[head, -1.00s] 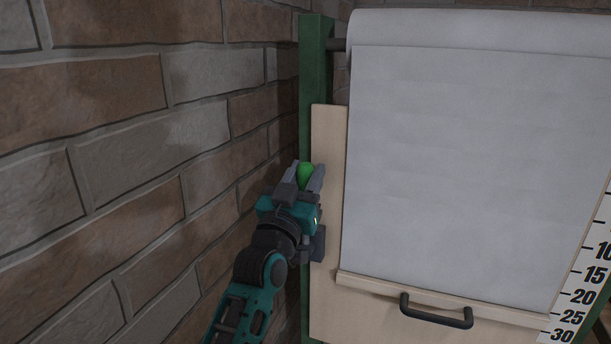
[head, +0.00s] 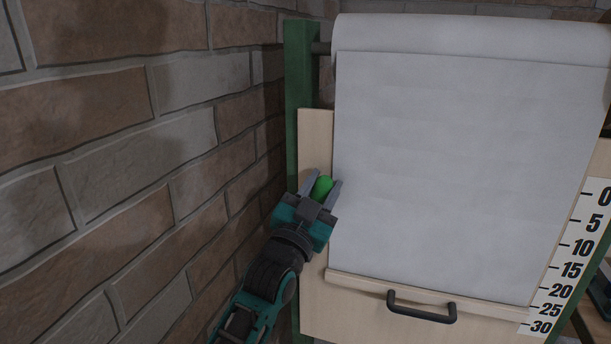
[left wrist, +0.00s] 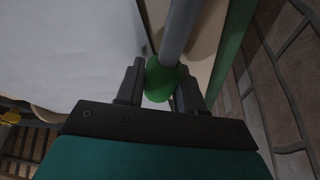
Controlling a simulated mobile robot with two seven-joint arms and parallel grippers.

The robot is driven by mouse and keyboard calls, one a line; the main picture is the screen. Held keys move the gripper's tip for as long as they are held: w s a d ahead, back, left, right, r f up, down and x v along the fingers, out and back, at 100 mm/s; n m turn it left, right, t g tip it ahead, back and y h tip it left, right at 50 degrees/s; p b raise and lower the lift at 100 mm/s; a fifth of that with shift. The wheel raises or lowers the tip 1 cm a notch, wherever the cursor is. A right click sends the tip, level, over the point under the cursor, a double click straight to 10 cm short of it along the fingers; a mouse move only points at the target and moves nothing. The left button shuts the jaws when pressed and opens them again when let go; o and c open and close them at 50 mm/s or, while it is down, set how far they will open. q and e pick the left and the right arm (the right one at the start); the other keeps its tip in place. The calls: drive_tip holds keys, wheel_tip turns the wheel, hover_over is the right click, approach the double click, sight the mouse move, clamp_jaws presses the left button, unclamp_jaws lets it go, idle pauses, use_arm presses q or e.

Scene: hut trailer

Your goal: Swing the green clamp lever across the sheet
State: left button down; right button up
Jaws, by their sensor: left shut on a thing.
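The green clamp lever's knob (head: 322,187) sits between the fingers of my left gripper (head: 323,184), at the left edge of the sheet in the head view. In the left wrist view the green knob (left wrist: 160,80) is between the two dark fingers (left wrist: 158,85), and a grey rod (left wrist: 180,30) runs away from it. My left gripper is shut on the knob. The white sheet (head: 450,160) hangs from a roll over a pale wooden board (head: 315,150). The lever's pivot is hidden. My right gripper is not in view.
A brick wall (head: 120,150) stands close on the left. A green post (head: 300,90) rises beside the board. A dark handle (head: 422,308) sticks out below the sheet, and a numbered scale (head: 570,265) runs down the right side.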

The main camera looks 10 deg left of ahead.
use_arm(q)
drive_tip(key=shift+s+d+f+m+g+h+p, duration=0.15)
drive_tip(key=shift+d+f+m+g+h, duration=0.15)
drive_tip(key=shift+d+m, duration=0.35)
drive_tip(key=shift+s+d+f+m+g+h+p, duration=0.15)
drive_tip(key=shift+d+f+m+h, duration=0.2)
drive_tip(key=shift+d+m, duration=0.3)
drive_tip(key=shift+s+d+f+m+g+h+p, duration=0.15)
drive_tip(key=shift+d+f+m+g+h, duration=0.15)
drive_tip(key=shift+d+m, duration=0.35)
drive_tip(key=shift+w+a+m, duration=0.1)
drive_tip(key=shift+a+m, duration=0.05)
drive_tip(key=shift+m, duration=0.1)
drive_tip(key=c, duration=0.8)
unclamp_jaws()
drive_tip(key=v, duration=1.2)
drive_tip(key=shift+s+a+f+b, duration=0.1)
drive_tip(key=shift+s+f+b, duration=0.1)
drive_tip(key=shift+s+b, duration=0.15)
